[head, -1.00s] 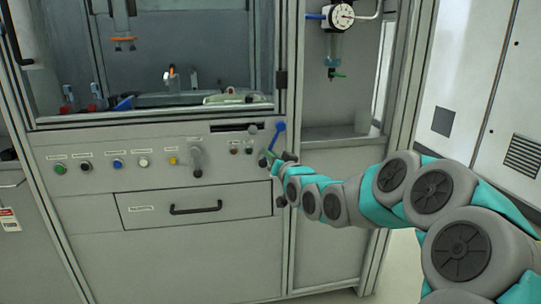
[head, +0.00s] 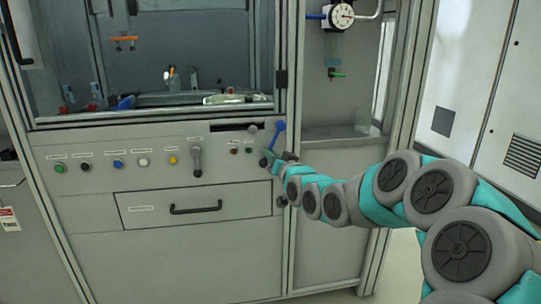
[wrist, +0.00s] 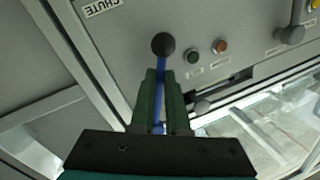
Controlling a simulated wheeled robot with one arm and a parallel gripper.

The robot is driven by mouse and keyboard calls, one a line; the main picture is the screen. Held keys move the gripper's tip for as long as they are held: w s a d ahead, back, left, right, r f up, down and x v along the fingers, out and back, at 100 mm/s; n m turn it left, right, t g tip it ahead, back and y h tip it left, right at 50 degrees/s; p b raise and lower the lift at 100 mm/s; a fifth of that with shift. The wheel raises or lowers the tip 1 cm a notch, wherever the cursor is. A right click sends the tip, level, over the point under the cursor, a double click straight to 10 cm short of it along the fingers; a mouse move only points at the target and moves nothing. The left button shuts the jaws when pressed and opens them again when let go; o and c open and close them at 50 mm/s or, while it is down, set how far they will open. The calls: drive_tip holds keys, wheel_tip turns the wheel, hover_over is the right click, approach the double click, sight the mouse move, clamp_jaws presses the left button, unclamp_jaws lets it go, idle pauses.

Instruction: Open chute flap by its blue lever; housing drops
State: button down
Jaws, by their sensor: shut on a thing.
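The blue lever (head: 277,135) is on the right of the grey panel front, its blue end up and its rod slanting down to the left. In the wrist view the blue lever (wrist: 161,66) ends in a round black knob (wrist: 163,44). My gripper (wrist: 161,78) has its dark green fingers closed on either side of the blue rod, below the knob in that picture. In the head view my gripper (head: 268,155) is small and at the lever's lower part. A CHUTE label (wrist: 102,6) shows upside down. I cannot clearly make out the flap or the housing.
A dark slot (head: 234,127) lies left of the lever, under the glass enclosure. Panel buttons and a grey lever (head: 196,160) are further left. A drawer (head: 193,205) with a black handle is below. A pressure gauge (head: 342,16) hangs upper right.

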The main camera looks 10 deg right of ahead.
drive_tip(key=shift+d, duration=0.1)
drive_tip(key=shift+d+f+n+g+h+b, duration=0.1)
drive_tip(key=shift+d+n+g+h+b, duration=0.25)
drive_tip(key=shift+d+n, duration=1.15)
drive_tip(key=shift+d+f+n+g+h+b, duration=0.15)
drive_tip(key=shift+d+n+g+b, duration=0.3)
drive_tip(key=shift+d+n, duration=1)
drive_tip(key=shift+d+r+n+h+p, duration=0.15)
drive_tip(key=shift+d+r+n+p, duration=0.1)
drive_tip(key=shift+n, duration=0.45)
drive_tip(key=shift+d+r+n+h+p, duration=0.1)
drive_tip(key=shift+d+r+n+h, duration=0.1)
drive_tip(key=shift+n, duration=0.45)
drive_tip(key=c, duration=0.9)
unclamp_jaws()
drive_tip(key=shift+d, duration=0.1)
